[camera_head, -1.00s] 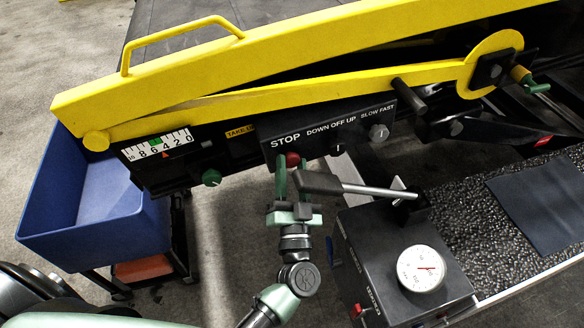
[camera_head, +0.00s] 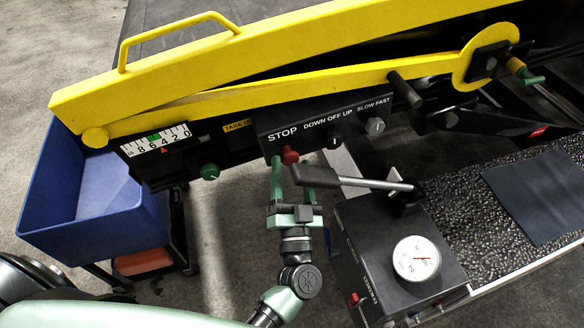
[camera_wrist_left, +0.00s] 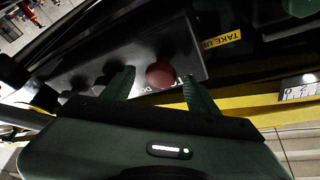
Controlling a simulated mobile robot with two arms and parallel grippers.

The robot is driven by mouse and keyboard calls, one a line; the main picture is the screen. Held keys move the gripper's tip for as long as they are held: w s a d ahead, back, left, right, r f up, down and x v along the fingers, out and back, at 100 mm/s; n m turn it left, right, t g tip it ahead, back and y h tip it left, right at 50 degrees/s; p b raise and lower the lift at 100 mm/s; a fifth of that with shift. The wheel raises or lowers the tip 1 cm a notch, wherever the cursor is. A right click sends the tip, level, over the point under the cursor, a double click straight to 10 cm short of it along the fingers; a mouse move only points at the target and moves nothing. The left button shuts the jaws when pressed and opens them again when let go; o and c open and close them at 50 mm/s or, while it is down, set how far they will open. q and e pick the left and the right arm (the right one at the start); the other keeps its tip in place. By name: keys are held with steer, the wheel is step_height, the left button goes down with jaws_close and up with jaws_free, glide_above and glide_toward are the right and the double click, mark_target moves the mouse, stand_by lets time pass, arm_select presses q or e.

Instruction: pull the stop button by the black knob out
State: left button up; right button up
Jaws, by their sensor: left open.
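The red stop button (camera_head: 290,156) sits under the word STOP on the black control panel (camera_head: 270,142). A black knob (camera_head: 334,142) is to its right, under DOWN OFF UP. My left gripper (camera_head: 292,172) is open just below the button, pointing up at it. In the left wrist view the round red button (camera_wrist_left: 160,75) shows between the two green fingertips of my left gripper (camera_wrist_left: 158,84), with gaps on both sides. I cannot tell how far out the button stands. My right gripper is not in view.
A grey lever with a dark handle (camera_head: 360,182) reaches close to the right finger. A black box with a round gauge (camera_head: 416,258) stands at the lower right. A green knob (camera_head: 210,171) is left of the panel. A blue bin (camera_head: 100,225) stands further left.

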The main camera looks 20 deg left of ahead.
arm_select(q)
steer(key=b+v, duration=0.2)
steer(key=v, duration=0.5)
steer(key=shift+s, duration=0.3)
steer(key=shift+d, duration=0.15)
steer(key=d+f+m+g+h+b, duration=0.1)
steer(key=d+f+m+g+h, duration=0.3)
steer(key=f, duration=0.6)
steer(key=d+f+m+t+h, duration=0.15)
steer(key=f+h, duration=0.35)
steer(key=f, duration=0.6)
steer(key=s+a+f+g+h, duration=0.1)
steer(key=s+f+g, duration=0.25)
steer(key=f, duration=0.55)
steer(key=s+a+f+g+h, duration=0.1)
steer(key=s+f+g, duration=0.25)
steer(key=f, duration=0.45)
steer(key=s+a+f+n+g+y, duration=0.1)
steer(key=s+a+f+g, duration=0.2)
steer(key=s, duration=0.6)
steer(key=s+a+f+n+g+y+b, duration=0.1)
steer(key=s+a+f+n+g, duration=0.1)
steer(key=s+a+f, duration=0.6)
steer(key=s+a+f+n+g+y, duration=0.1)
steer(key=s+a+f+g, duration=0.4)
steer(key=s+f, duration=0.4)
steer(key=shift+s+a+n+b, duration=0.15)
steer(key=shift+s+n+b, duration=0.2)
steer(key=shift+b, duration=0.05)
